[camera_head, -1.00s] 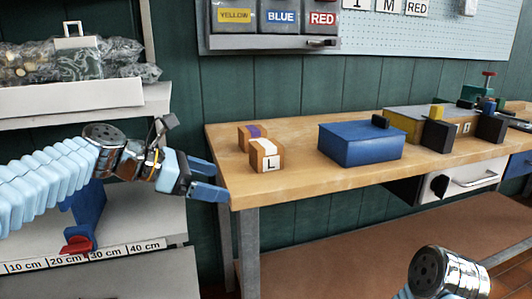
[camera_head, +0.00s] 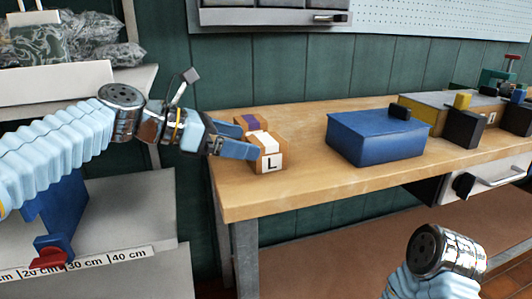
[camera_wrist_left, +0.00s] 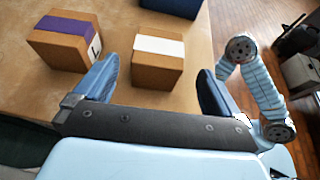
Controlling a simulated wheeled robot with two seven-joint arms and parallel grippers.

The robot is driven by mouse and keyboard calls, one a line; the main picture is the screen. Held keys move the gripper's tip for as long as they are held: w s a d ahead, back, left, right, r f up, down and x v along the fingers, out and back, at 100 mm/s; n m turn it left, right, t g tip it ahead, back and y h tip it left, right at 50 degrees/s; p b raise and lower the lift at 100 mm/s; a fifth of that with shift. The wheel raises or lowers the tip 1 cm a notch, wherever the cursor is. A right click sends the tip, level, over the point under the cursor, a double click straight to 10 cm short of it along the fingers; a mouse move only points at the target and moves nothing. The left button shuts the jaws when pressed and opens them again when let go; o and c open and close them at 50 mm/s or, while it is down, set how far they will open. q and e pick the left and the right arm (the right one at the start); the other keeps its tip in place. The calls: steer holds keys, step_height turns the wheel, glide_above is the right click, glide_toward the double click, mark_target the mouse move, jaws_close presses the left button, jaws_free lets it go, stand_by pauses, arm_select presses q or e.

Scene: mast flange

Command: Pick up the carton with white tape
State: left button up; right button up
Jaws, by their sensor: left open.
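The carton with white tape (camera_head: 269,159) is a small brown box with a white strip on top and an "L" label on its front. It sits near the left end of the wooden bench. In the left wrist view the same white-taped carton (camera_wrist_left: 158,62) lies ahead, between the two fingers. A second carton with purple tape (camera_head: 250,122) stands just behind it, and shows at the left in the wrist view (camera_wrist_left: 66,40). My left gripper (camera_head: 245,142) is open and empty, its fingertips close to the white-taped carton. Contact cannot be told. My right gripper is out of view.
A blue box (camera_head: 375,140) stands on the bench (camera_head: 300,185) to the right of the cartons. Dark blocks and a yellow-and-grey box (camera_head: 430,112) are farther right. A shelf with a ruler strip (camera_head: 85,262) is at the left. Bare bench lies in front of the cartons.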

mark_target(266, 149)
arm_select(q)
steer(key=shift+x, duration=0.95)
steer(key=x, duration=0.5)
steer(key=shift+w+a+f+b, duration=0.1)
steer(key=shift+f+b, duration=0.2)
steer(key=shift+f, duration=0.1)
steer(key=shift+c, duration=0.3)
steer(key=c, duration=1.2)
steer(key=shift+o, duration=0.2)
steer(key=shift+r, duration=0.15)
